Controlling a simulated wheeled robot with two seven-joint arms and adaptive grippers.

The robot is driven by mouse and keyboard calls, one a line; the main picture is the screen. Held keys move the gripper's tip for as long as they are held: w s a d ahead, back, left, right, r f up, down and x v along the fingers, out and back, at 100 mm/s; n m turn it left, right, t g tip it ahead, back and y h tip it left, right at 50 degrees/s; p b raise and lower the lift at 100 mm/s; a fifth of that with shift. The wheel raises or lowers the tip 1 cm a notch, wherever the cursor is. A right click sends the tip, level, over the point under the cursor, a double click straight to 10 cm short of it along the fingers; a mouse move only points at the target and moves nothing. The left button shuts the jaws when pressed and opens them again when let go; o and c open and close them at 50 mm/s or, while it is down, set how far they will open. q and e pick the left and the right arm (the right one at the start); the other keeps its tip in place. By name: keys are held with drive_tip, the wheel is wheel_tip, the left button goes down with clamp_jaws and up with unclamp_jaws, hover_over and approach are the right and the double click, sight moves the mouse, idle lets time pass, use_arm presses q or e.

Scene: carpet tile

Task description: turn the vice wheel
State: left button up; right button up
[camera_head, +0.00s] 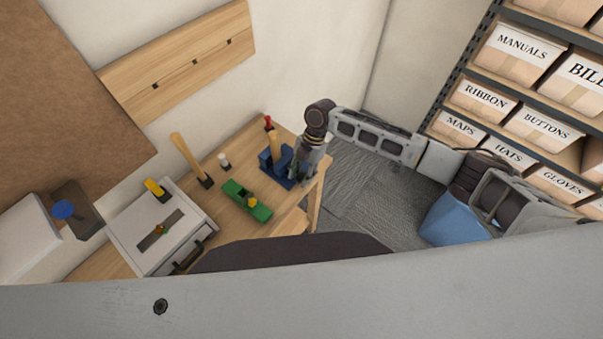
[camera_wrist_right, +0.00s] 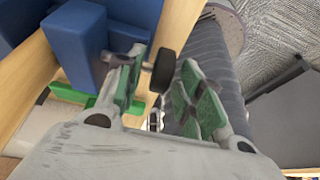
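The blue vice (camera_head: 268,166) stands at the right end of the wooden workbench, and it also fills the upper left of the right wrist view (camera_wrist_right: 78,42). Its dark round wheel (camera_wrist_right: 164,70) sticks out from the vice on a short shaft. My right gripper (camera_head: 303,161) points down beside the vice, on its right side. In the right wrist view its green-padded fingers (camera_wrist_right: 163,82) are apart, with the wheel between their tips. I cannot tell whether either pad touches it. In the head view the wheel is hidden behind the gripper. My left gripper is not in view.
A green tool (camera_head: 247,200), a wooden-handled tool (camera_head: 188,156) and a small white-topped item (camera_head: 224,162) stand left of the vice. A white drawer box (camera_head: 140,217) is farther left. Shelves with labelled boxes (camera_head: 515,45) are at right. Carpet (camera_head: 352,192) lies beyond the bench's right edge.

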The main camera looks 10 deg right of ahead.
clamp_jaws()
drive_tip(key=shift+a+t+h, duration=0.1)
drive_tip(key=shift+t+h, duration=0.2)
drive_tip(key=shift+s+a+t+h, duration=0.2)
drive_tip(key=shift+t+h, duration=0.7)
drive_tip(key=shift+s+a+f+t+h, duration=0.1)
drive_tip(key=shift+s+t+h, duration=0.05)
drive_tip(key=shift+t+h, duration=1.05)
unclamp_jaws()
